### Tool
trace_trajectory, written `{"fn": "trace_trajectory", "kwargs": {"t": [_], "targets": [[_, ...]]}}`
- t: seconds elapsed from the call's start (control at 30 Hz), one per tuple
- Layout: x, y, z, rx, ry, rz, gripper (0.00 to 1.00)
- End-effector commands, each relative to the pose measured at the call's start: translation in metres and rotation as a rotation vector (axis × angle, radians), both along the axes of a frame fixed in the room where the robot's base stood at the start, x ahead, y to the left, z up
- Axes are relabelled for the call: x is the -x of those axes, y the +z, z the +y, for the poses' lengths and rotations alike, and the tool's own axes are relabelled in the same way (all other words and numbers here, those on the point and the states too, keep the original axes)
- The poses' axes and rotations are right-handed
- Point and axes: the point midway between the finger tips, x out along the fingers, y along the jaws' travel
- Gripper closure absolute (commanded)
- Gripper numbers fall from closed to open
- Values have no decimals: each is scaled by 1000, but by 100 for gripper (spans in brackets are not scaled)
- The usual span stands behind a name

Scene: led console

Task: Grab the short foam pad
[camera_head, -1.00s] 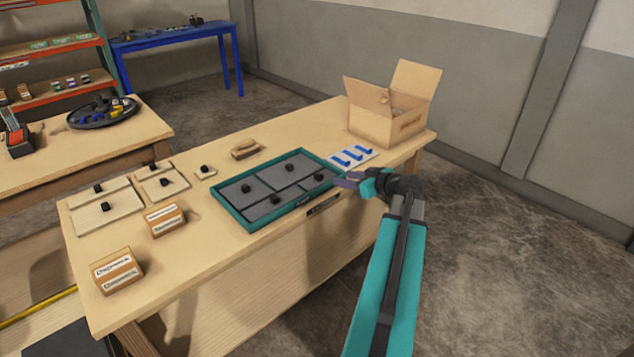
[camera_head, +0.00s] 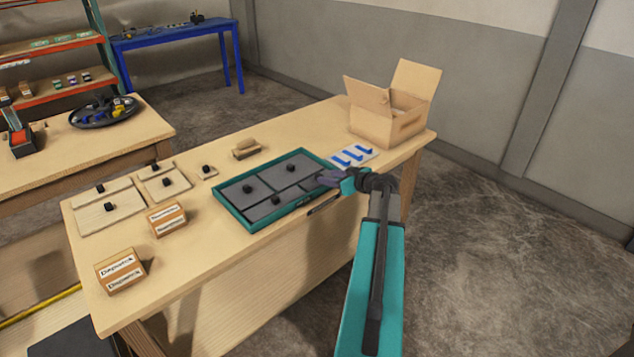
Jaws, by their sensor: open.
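A teal-rimmed tray (camera_head: 227,209) lies on the wooden table and holds several dark grey pads with black knobs. I cannot tell for sure which thing is the short foam pad; the shorter grey pads in the tray look closest, such as the back right pad (camera_head: 300,162) and the front right one (camera_head: 297,194). My gripper (camera_head: 322,180) is open and empty, at the right end of the tray, seemingly just above its rim. It partly hides the tray's right corner. Whether it touches anything is not clear.
Blue pieces on a white plate (camera_head: 342,161) lie close behind my gripper. An open cardboard box (camera_head: 384,126) stands at the table's far end. Wooden boards with black knobs (camera_head: 112,210) and two small labelled boxes (camera_head: 121,271) lie to the left.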

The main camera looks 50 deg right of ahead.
Motion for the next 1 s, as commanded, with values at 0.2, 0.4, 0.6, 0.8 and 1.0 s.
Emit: {"fn": "trace_trajectory", "kwargs": {"t": [0.2, 0.4, 0.6, 0.8, 1.0], "targets": [[-1, 0, 0, 0, 0, 0, 59], [-14, -3, -1, -2, 1, 0, 59], [-34, -11, -3, -1, 1, 1, 59], [-46, -18, -4, -1, 0, 0, 59], [-47, -20, -4, -1, -1, 0, 59]]}}
